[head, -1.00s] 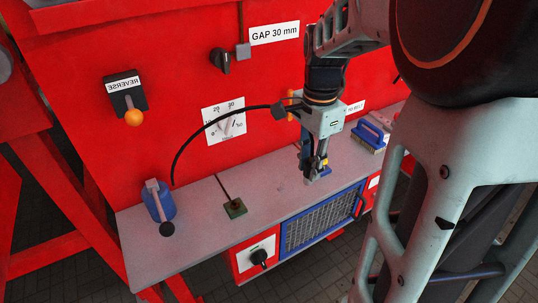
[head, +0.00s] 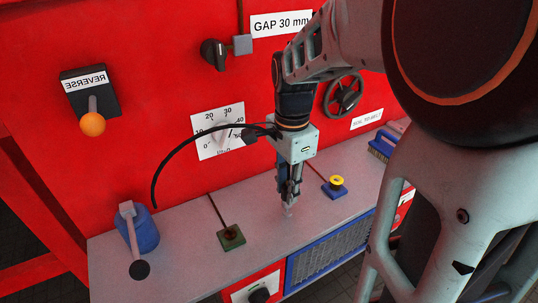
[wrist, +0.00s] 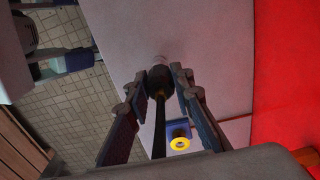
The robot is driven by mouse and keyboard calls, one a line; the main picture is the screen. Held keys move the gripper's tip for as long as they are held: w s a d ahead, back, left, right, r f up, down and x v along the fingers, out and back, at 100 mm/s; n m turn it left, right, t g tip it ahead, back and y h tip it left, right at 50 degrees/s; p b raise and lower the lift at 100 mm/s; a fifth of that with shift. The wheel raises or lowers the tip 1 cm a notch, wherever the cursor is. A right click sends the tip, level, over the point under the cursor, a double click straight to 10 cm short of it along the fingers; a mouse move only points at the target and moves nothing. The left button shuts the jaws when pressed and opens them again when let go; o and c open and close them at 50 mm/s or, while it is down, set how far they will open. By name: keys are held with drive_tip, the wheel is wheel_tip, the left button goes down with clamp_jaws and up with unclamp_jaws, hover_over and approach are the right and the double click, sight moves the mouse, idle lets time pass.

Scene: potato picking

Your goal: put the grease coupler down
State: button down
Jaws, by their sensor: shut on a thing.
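The grease coupler (wrist: 160,80) is a short dark cylinder, seen in the wrist view between my fingertips, with a thin black stem or hose running back toward the palm. My gripper (wrist: 160,88) is shut on it. In the head view my gripper (head: 288,200) points down just above the grey shelf (head: 190,225), and its fingers largely hide the coupler. I cannot tell whether the coupler touches the shelf. A black hose (head: 185,150) arcs from near the blue grease pot (head: 143,232) toward my wrist.
A blue block with a yellow ring on top (head: 336,185) stands right of my gripper; it also shows in the wrist view (wrist: 179,138). A green block (head: 231,237) stands to the left. A blue brush (head: 381,148) lies farther right. The red panel (head: 180,50) rises behind.

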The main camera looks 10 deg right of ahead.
drive_tip(key=shift+d+f+b, duration=0.1)
drive_tip(key=shift+f+b, duration=0.4)
drive_tip(key=shift+f, duration=0.55)
drive_tip(key=shift+s+f, duration=0.1)
drive_tip(key=shift+f, duration=0.15)
drive_tip(key=c, duration=1.7)
unclamp_jaws()
wheel_tip(320, 180, up, 13)
drive_tip(key=shift+f+p, duration=0.2)
drive_tip(key=shift+p, duration=0.3)
